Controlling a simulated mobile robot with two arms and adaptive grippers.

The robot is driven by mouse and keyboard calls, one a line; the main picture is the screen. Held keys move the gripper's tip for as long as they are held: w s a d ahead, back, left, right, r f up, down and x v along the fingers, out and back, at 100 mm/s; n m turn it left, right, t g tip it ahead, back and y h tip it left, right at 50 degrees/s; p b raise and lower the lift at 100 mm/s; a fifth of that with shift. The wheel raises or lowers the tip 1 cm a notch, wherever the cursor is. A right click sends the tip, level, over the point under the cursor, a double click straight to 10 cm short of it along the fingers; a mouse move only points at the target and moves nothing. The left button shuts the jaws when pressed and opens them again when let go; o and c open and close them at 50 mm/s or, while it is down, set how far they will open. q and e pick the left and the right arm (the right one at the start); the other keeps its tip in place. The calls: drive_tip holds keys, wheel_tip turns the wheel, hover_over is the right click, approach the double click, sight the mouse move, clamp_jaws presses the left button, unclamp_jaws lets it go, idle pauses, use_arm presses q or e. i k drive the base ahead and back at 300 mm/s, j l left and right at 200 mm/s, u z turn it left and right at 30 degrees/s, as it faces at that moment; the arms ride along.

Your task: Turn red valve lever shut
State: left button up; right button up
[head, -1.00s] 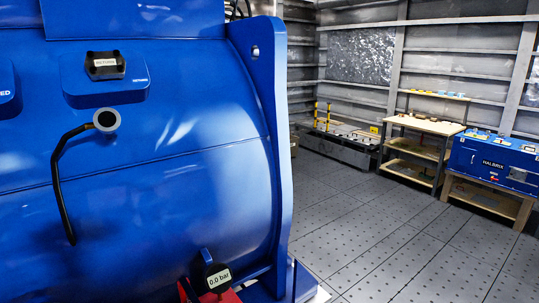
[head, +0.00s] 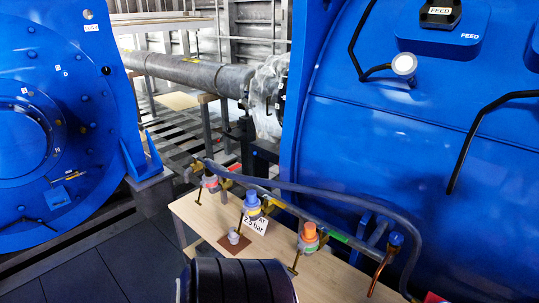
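No gripper shows in the head view. A wooden bench (head: 190,207) stands in front of the blue motor housing (head: 400,125). A pipe run lies along it with several fittings, among them a blue-capped one (head: 252,203), an orange-capped one (head: 310,232) and a blue-topped one with a copper-coloured handle (head: 379,272). A small red part (head: 235,168) shows behind the pipe. Another red piece (head: 432,297) is cut off at the bottom edge. I cannot tell which red part is the valve lever, or its position.
A grey hose (head: 310,188) runs over the bench. A small grey cup (head: 234,236) stands on a brown mat (head: 228,248). Another blue machine (head: 60,120) stands at left, with a grey shaft (head: 185,72) behind. Dark floor (head: 85,270) at lower left is clear.

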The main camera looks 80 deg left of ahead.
sight(238, 165)
drive_tip(key=u, duration=1.85)
drive_tip(key=i+j+u, duration=0.55)
drive_tip(key=i+u, duration=0.25)
drive_tip(key=k, duration=0.1)
